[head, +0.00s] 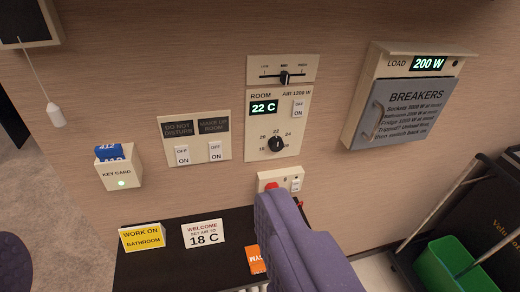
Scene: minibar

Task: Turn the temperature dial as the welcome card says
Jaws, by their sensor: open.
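The temperature dial (276,144) is a round black knob on the cream room panel (291,112), with 20, 22 and 24 legible around it. Its exact pointing is too small to tell. The green display (264,107) above it reads 22 C. The white welcome card (204,233) on the dark shelf says to set the air to 18 C. A purple part of my arm rises from the bottom, below and right of the dial and apart from it. I cannot make out my gripper's fingers.
A slider panel (282,70) is above the dial and a switch panel (195,138) left of it. The breaker box (405,98) reads LOAD 200 W. A cart with a green bin (452,268) stands right.

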